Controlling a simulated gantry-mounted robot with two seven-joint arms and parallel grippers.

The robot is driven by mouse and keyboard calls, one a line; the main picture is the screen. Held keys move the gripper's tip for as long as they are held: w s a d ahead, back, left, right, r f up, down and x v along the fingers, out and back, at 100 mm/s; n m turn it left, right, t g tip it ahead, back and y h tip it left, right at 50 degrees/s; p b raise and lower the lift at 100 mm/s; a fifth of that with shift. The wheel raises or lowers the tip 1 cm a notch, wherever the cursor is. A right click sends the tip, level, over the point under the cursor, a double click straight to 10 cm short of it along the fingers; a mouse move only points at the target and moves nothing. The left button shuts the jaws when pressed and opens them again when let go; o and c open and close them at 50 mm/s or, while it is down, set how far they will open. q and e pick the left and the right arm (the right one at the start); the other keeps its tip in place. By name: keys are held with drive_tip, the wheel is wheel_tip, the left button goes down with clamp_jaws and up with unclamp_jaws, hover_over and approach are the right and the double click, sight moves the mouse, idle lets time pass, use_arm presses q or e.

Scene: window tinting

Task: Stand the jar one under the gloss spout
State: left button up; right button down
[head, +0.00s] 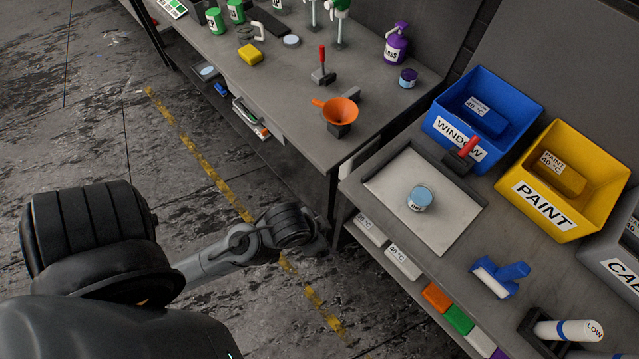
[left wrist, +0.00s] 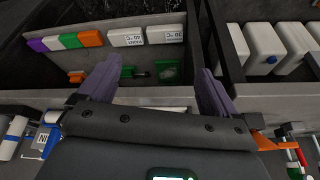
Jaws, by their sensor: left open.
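A small jar with a light blue lid (head: 420,197) stands upright on the pale mat on the right-hand bench; its label looks like "ONE" but is small. A purple pump bottle marked GLOSS (head: 396,49) stands at the back of the far bench. My left gripper (head: 320,240) is off the front edge of the right-hand bench, well apart from the jar. In the left wrist view, my left gripper (left wrist: 158,70) is open with nothing between its fingers. The jar is not visible in that view. My right gripper is not in view.
A small dark purple jar with a blue lid (head: 408,78) stands just in front of the GLOSS bottle. An orange funnel (head: 340,111) is on the far bench's near end. Blue WINDOW (head: 480,115) and yellow PAINT (head: 570,180) bins stand behind the mat (head: 455,222).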

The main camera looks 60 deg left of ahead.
use_arm(q)
drive_tip(key=shift+s+a+g, duration=0.35)
drive_tip(key=shift+s+g, duration=0.05)
drive_tip(key=shift+s, duration=0.45)
drive_tip(key=shift+m, duration=0.3)
